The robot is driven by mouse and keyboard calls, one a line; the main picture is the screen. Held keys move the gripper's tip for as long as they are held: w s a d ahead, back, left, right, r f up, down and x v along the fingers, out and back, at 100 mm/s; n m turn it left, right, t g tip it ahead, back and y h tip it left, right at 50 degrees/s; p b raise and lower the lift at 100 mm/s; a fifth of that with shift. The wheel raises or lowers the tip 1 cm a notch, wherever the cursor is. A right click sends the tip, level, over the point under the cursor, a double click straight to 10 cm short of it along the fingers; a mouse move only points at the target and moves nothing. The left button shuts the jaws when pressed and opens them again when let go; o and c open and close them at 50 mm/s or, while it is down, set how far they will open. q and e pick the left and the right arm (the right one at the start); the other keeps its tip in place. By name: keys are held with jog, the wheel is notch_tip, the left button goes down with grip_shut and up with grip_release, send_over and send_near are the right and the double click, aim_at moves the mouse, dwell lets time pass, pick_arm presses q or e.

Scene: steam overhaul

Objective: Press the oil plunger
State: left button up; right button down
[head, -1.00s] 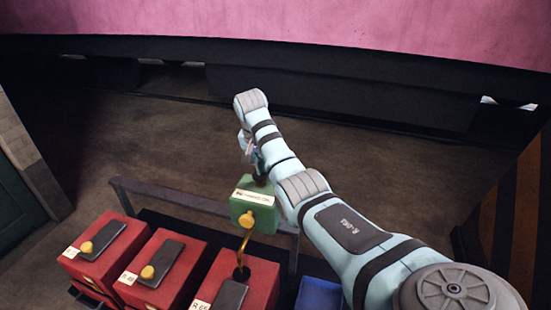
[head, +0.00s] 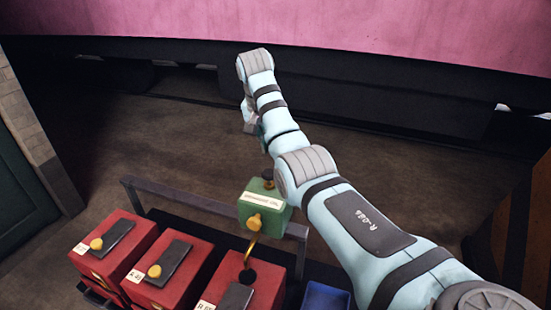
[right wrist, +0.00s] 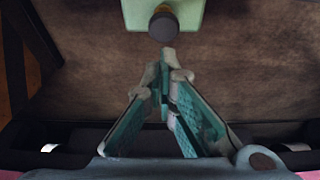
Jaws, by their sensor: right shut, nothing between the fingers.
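The green oil box (head: 264,212) has a white label, a yellow knob on its front and a brass pipe curving down to a red box. The oil plunger, a dark round knob (head: 268,183), stands on its top; the right wrist view also shows the knob (right wrist: 163,27) at the edge of the pale green box (right wrist: 190,12). My right gripper (head: 250,126) is above and beyond the box, partly hidden by my arm. In the right wrist view its fingers (right wrist: 165,62) are shut and empty, with a gap between their tips and the knob. My left gripper is out of view.
Red boxes (head: 108,247) with yellow knobs and dark lids stand in a row at lower left. A grey rail (head: 180,198) runs behind them. A blue bin (head: 325,298) sits right of them. Brown floor is open beyond.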

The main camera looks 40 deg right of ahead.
jog(key=v, duration=0.3)
jog(key=shift+a+r, duration=0.1)
jog(key=shift+a, duration=0.05)
dwell(0.6)
dwell(0.9)
